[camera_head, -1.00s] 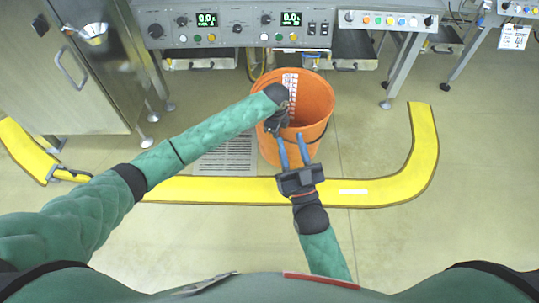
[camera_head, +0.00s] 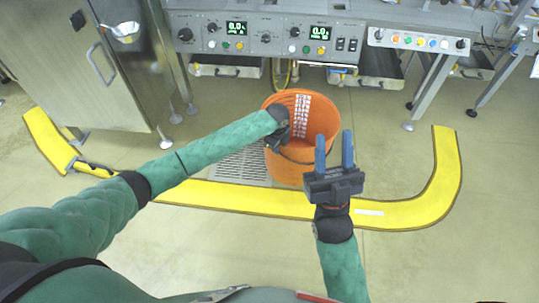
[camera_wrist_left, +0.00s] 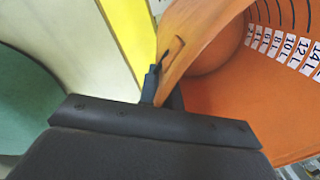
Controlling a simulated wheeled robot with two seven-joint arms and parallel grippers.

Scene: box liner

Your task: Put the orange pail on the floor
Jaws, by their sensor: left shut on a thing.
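The orange pail (camera_head: 316,118) is upright under the front of the grey control bench, with a white litre scale inside. It also shows in the left wrist view (camera_wrist_left: 240,105), where its near wall and printed scale fill the right side. My left gripper (camera_head: 281,140) is shut on the pail's near-left rim; the wrist view shows the fingers (camera_wrist_left: 160,86) at the wall. My right gripper (camera_head: 334,150) is open and empty in front of the pail, with its two blue fingers apart. The pail's base is partly hidden, and I cannot tell whether it touches the floor.
A yellow floor strip (camera_head: 250,199) curves in front of the pail and around to the right. A floor grate (camera_head: 243,166) lies left of the pail. The control bench (camera_head: 265,38) stands behind, and a steel cabinet (camera_head: 75,75) is at left. Floor at right is clear.

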